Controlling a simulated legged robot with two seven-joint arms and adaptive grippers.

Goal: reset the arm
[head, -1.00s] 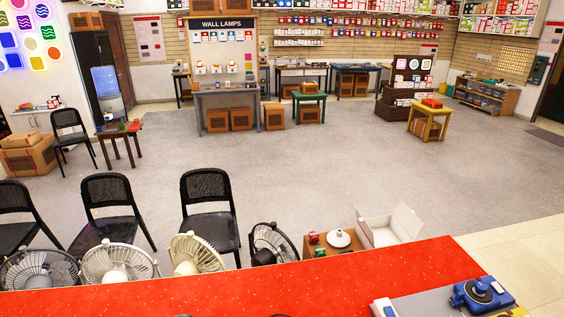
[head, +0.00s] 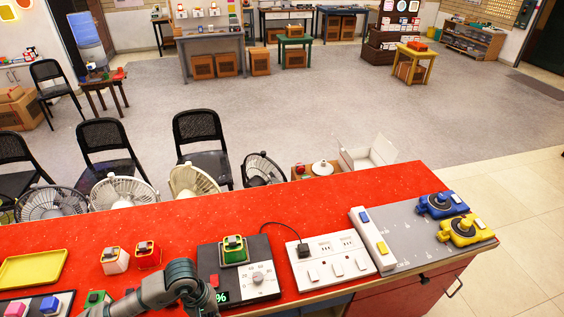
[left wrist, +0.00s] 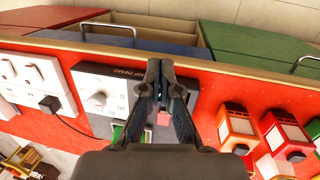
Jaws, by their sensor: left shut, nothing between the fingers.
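My left arm comes in at the bottom of the head view, bent over the front of the red counter (head: 330,202). In the left wrist view my left gripper (left wrist: 160,75) is shut, its fingertips together with nothing held. It is over the front edge of the dark-and-grey dial panel (left wrist: 98,88), which also shows in the head view (head: 262,278). A green and yellow block (head: 234,250) sits on that panel. Any contact between fingertips and panel cannot be told. My right gripper is in neither view.
A white switch panel (head: 330,257), a white strip (head: 376,238) and blue (head: 441,205) and yellow (head: 466,230) devices lie right. Fans and chairs stand behind the counter.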

